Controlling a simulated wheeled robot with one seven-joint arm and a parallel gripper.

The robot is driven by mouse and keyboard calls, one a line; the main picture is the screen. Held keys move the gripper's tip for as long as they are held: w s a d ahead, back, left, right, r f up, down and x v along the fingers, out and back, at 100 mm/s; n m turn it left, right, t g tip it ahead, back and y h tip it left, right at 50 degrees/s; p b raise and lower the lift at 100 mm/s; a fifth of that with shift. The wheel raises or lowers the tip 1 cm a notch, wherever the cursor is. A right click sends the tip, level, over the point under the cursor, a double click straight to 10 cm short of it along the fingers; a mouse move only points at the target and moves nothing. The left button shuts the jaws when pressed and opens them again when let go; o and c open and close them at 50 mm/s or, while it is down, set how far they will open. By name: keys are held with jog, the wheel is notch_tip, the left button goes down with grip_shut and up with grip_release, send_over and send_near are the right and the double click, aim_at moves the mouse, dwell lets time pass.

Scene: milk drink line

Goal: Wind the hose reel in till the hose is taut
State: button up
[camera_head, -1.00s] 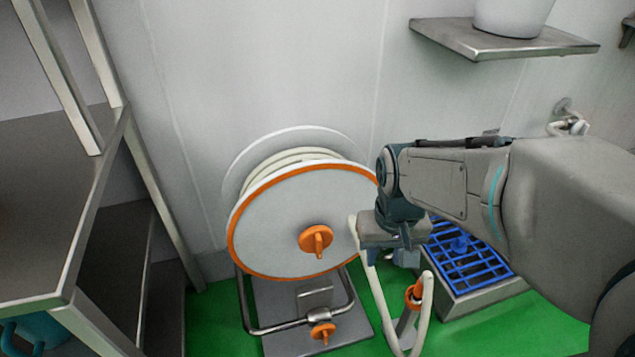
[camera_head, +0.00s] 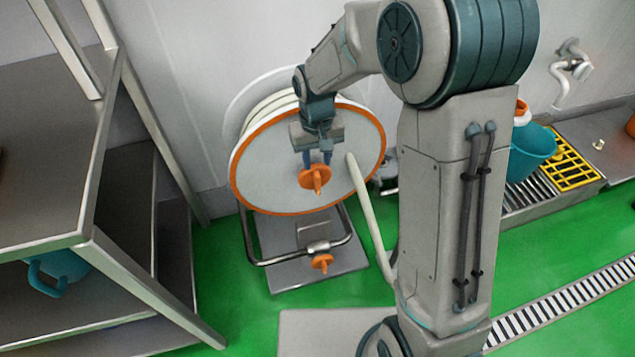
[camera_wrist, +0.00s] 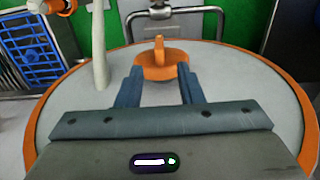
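The hose reel (camera_head: 270,170) stands by the wall, a pale disc with an orange rim. An orange crank knob (camera_head: 315,178) sticks out of its face. The pale hose (camera_head: 370,215) runs down from the reel's right side and passes behind my arm, so its lower run is hidden. My gripper (camera_head: 318,158) is in front of the disc, right at the knob. In the wrist view, its two fingers are apart and empty, with the knob (camera_wrist: 161,62) just beyond and between their tips. The hose (camera_wrist: 98,50) stands left of the fingers there.
A steel shelf unit (camera_head: 60,245) stands close on the left. The reel's base plate (camera_head: 300,265) has a bent tube and a lower orange knob (camera_head: 322,262). A teal bucket (camera_head: 530,150) and yellow grate (camera_head: 570,165) are at right. Green floor lies open in front.

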aim_at(317, 175)
notch_tip(317, 175, down, 9)
jog(key=shift+f+b, duration=0.1)
jog(key=shift+b, duration=1.05)
grip_shut()
